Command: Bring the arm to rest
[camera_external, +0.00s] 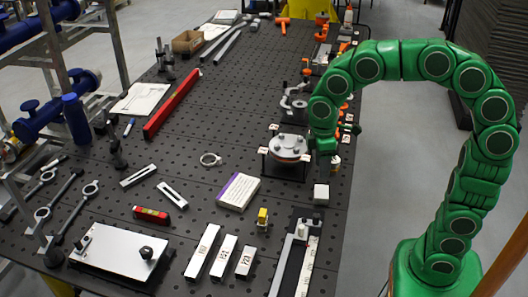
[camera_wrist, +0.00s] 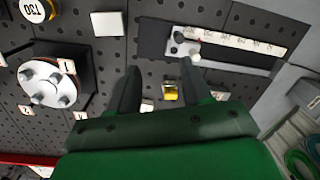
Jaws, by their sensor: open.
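My green arm (camera_external: 486,150) rises from its base at the lower right and arches over the table's right side. My gripper (camera_external: 323,170) points down beside the round flange part at the right edge of the table. In the wrist view my gripper (camera_wrist: 160,68) has its two dark fingers apart, with nothing held between them. A small yellow block (camera_wrist: 170,92) shows on the table beyond the gap. Whether the fingertips touch anything cannot be told.
The dark perforated table (camera_external: 190,165) holds a grey flange (camera_external: 288,146), a white block (camera_external: 321,193), a yellow block (camera_external: 262,216), a labelled strip (camera_external: 306,266) and a purple-edged book (camera_external: 238,191). A red level (camera_external: 172,104) lies further left.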

